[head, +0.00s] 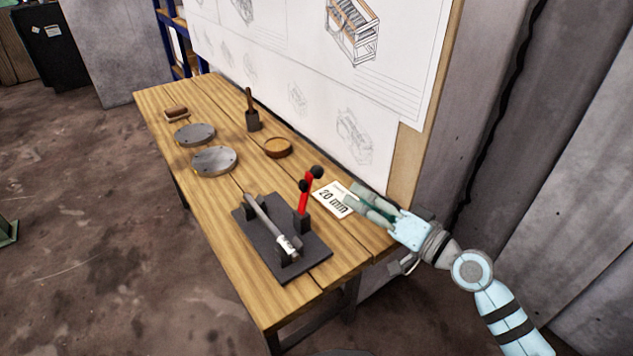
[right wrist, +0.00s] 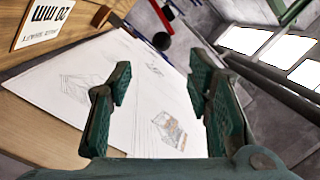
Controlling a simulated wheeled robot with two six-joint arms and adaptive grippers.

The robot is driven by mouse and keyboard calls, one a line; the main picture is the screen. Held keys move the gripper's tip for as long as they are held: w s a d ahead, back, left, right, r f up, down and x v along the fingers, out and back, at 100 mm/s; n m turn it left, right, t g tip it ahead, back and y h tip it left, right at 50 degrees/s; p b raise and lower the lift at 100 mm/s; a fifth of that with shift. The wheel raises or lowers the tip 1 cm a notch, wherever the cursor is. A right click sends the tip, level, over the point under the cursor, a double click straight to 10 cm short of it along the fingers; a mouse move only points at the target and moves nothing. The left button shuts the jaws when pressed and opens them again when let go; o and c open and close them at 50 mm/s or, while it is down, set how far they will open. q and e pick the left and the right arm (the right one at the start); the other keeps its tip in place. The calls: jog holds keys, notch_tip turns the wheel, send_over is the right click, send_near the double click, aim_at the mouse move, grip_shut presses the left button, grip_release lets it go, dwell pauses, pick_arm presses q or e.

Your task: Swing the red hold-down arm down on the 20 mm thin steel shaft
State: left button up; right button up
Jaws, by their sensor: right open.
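The red hold-down arm (head: 305,190) stands raised, nearly upright, with black knobs near its top, on the dark fixture plate (head: 309,259). It also shows at the top of the right wrist view, partly cut off, with a black knob (right wrist: 162,41). The thin steel shaft (head: 264,219) lies across supports on the plate, left of the red arm and apart from it. My right gripper (head: 358,196) is to the right of the red arm, above the card. In the wrist view its green fingers (right wrist: 160,85) are apart with nothing between them. My left gripper is not in view.
A "20 mm" card (head: 333,200) lies by the fixture. Two grey discs (head: 213,160) (head: 194,134), a round wooden dish (head: 278,147), a dark holder with a handle (head: 252,121) and a brush-like block (head: 177,113) stand farther along the wooden table (head: 239,270). A drawing board (head: 330,90) closes the back.

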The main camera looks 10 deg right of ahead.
aim_at(322, 176)
jog(key=b+x, duration=0.1)
jog(key=x, duration=1.2)
jog(key=shift+a+r, duration=0.1)
jog(key=shift+r, duration=0.1)
grip_shut()
